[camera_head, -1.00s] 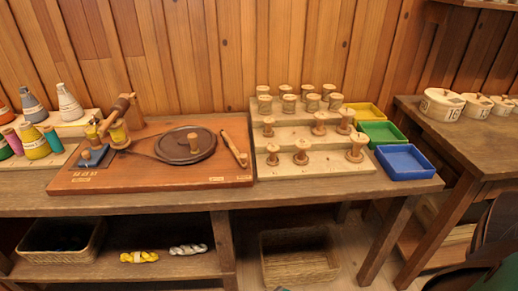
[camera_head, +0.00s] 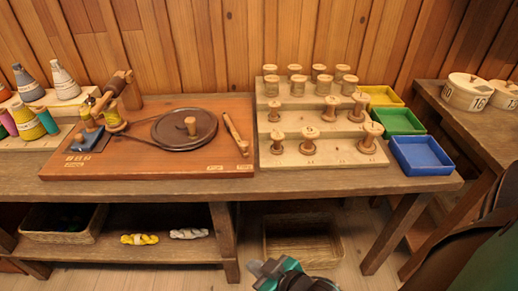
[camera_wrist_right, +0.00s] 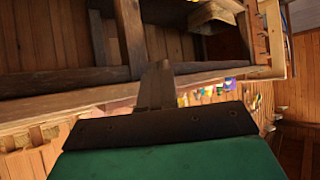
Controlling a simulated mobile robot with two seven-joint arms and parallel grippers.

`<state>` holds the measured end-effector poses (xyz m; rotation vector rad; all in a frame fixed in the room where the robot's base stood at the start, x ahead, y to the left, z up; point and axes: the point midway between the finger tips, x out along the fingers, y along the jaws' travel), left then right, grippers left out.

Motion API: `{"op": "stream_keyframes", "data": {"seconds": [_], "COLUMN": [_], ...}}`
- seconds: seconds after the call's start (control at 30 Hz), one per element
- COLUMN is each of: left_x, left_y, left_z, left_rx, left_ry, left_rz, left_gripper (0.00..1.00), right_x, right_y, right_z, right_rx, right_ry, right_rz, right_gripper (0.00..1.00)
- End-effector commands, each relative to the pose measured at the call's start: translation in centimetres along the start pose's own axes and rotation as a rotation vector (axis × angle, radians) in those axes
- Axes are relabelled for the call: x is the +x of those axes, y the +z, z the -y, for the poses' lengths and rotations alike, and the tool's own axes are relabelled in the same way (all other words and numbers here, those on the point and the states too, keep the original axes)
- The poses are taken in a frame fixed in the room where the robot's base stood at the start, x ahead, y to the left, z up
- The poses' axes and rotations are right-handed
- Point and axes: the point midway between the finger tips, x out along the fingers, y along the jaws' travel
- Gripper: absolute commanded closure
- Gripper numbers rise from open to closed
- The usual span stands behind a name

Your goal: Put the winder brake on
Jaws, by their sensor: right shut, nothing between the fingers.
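The winder is a reddish-brown board (camera_head: 150,166) on the bench, with a dark round wheel (camera_head: 183,129) and a wooden peg on it. A wooden lever (camera_head: 235,136) lies slanted on the board just right of the wheel, apart from it; I cannot tell for sure that it is the brake. My right gripper (camera_head: 262,267) is low in front of the bench, well away from the winder. Its shut fingers (camera_wrist_right: 156,86) show in the right wrist view, empty. My left gripper is out of view.
Several wooden spools stand on a stepped rack (camera_head: 330,156) right of the winder. Yellow, green (camera_head: 399,121) and blue (camera_head: 421,155) trays sit beyond it. Cones of thread (camera_head: 64,81) stand at the left. A lower shelf (camera_head: 150,254) holds a basket and yarn.

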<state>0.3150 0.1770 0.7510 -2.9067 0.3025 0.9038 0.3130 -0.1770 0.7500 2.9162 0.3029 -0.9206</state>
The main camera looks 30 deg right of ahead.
Motion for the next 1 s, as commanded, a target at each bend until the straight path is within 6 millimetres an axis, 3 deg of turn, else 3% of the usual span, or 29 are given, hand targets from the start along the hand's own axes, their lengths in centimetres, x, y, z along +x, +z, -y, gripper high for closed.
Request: {"op": "stream_keyframes", "data": {"seconds": [0.13,0.27,0.47,0.7,0.83,1.0], "left_x": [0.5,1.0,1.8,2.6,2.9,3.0], "left_y": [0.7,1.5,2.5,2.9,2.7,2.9], "left_z": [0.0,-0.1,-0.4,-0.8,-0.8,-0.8], "left_rx": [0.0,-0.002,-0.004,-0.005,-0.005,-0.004], "left_ry": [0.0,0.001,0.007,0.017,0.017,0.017], "left_rz": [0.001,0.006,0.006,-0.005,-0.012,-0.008], "left_gripper": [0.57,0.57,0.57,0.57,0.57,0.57], "right_x": [0.8,1.8,2.4,1.0,-0.2,-1.2], "right_y": [-0.2,-1.2,-4.6,-9.7,-11.7,-13.0], "right_z": [-2.0,-5.3,-11.3,-18.1,-20.6,-22.1], "right_rx": [0.129,0.372,0.815,1.268,1.416,1.504], "right_ry": [0.005,-0.006,-0.066,-0.213,-0.291,-0.347], "right_rz": [-0.007,-0.04,-0.171,-0.377,-0.461,-0.514], "right_gripper": [1.0,1.0,1.0,1.0,1.0,1.0]}}
